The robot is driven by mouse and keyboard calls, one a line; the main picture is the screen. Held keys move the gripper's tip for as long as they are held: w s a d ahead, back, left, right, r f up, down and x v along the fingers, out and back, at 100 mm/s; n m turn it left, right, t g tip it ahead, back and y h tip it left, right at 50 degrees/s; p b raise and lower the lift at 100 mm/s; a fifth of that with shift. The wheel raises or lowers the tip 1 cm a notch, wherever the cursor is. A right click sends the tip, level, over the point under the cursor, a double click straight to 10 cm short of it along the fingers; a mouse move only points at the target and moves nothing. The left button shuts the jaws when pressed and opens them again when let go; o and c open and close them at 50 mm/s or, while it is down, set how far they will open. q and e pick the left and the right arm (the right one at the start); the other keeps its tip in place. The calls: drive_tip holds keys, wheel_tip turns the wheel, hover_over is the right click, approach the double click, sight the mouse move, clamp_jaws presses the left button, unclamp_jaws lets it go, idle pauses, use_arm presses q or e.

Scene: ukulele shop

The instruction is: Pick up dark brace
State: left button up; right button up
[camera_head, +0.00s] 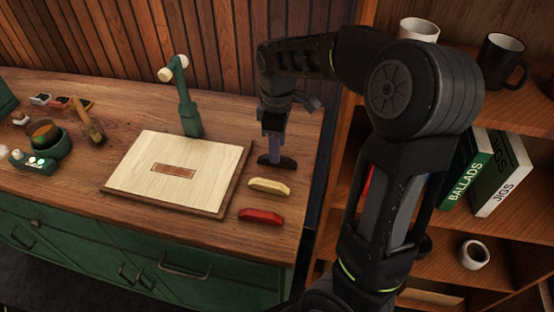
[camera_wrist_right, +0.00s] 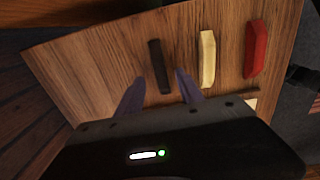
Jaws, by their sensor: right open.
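The dark brace (camera_head: 287,164) lies on the wooden bench top, to the right of the pale board. In the right wrist view the dark brace (camera_wrist_right: 158,60) shows as a long, nearly black bar. My right gripper (camera_head: 274,154) points down over the brace and hides part of it in the head view. In the wrist view the right gripper (camera_wrist_right: 160,75) is open, with one purple finger on each side of the brace's near end. I cannot tell if the fingers touch it. My left gripper is not in view.
A cream brace (camera_head: 269,186) and a red brace (camera_head: 260,216) lie nearer the bench's front edge. The pale board (camera_head: 140,160) sits left, with a green lamp (camera_head: 188,110) behind it. A shelf (camera_head: 455,225) with mugs and books stands right.

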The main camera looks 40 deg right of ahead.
sight(286, 162)
wheel_tip(286, 162, down, 4)
drive_tip(key=shift+a+r, duration=0.1)
drive_tip(key=shift+r, duration=0.1)
drive_tip(key=shift+c, duration=0.4)
clamp_jaws()
idle(0.4)
